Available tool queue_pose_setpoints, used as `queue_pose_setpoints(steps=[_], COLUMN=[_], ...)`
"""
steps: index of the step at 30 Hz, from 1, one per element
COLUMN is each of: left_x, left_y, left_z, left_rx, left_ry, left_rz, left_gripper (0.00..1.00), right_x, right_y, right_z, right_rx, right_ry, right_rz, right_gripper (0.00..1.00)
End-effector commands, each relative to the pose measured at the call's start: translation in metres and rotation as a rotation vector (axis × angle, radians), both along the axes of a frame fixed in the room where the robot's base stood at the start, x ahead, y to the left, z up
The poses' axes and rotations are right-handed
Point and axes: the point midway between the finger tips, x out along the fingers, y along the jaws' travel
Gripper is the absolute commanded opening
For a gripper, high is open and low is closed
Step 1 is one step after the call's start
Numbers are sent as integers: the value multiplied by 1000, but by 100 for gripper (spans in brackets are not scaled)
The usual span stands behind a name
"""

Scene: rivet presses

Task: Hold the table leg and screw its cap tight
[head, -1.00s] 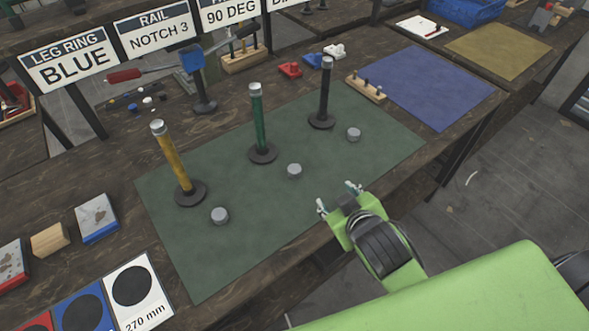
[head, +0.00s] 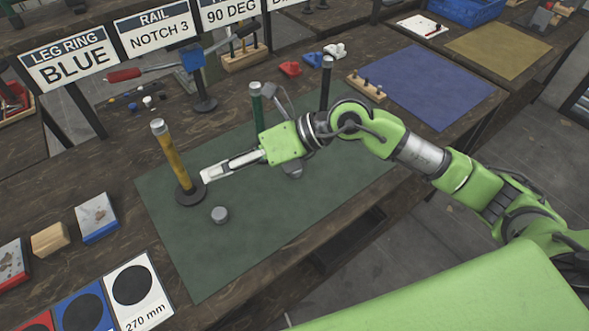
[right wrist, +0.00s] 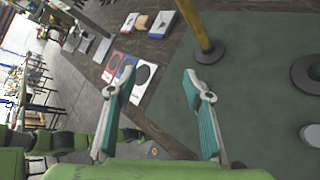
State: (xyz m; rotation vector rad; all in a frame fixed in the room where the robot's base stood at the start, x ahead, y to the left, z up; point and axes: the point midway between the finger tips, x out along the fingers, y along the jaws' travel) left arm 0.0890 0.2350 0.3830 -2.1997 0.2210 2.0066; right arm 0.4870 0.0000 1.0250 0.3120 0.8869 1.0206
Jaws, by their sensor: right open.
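A yellow table leg (head: 171,158) with a grey top stands upright in a round dark base on the green mat; its lower part shows in the right wrist view (right wrist: 201,32). A green leg (head: 256,108) and a black leg (head: 326,88) stand to its right, partly behind my right arm. A grey cap (head: 220,214) lies on the mat in front of the yellow leg. The middle cap is mostly covered by my arm, the right cap hidden. My right gripper (head: 207,174) is open and empty, its fingertips close to the yellow leg's base; its spread fingers show in the wrist view (right wrist: 160,72).
The green mat (head: 200,265) is bare at the front. A blue mat (head: 430,88) lies right. A vise-like stand (head: 203,90) stands behind.

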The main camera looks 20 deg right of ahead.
Motion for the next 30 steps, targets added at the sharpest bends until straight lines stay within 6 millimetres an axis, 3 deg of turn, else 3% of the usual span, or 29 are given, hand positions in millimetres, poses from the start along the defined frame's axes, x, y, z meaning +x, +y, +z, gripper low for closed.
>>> queue_pose_setpoints(steps=[3, 6, 9, 12, 15, 24, 30], left_x=[0, 1, 0, 1, 1, 1, 1], left_y=[0, 0, 0, 0, 0, 0, 0], left_z=[0, 0, 0, 0, 0, 1, 8], left_rx=[0, 0, 0, 0, 0, 0, 0], left_ry=[-1, -1, -1, -1, -1, -1, -1], left_rz=[0, 0, 0, 0, 0, 0, 0], left_gripper=[40, 40, 40, 40, 40, 40, 40], right_x=[30, 48, 58, 63, 64, 64, 73], right_y=[-72, -130, -173, -196, -204, -203, -196], right_z=[-40, -54, -58, -58, -58, -60, -87], right_rx=[-345, -564, -708, -784, -808, -806, -806], right_ry=[-35, -37, -31, -25, -21, -19, -16], right_rz=[-38, -90, -138, -168, -178, -175, -173], right_gripper=[46, 46, 46, 46, 46, 46, 46])
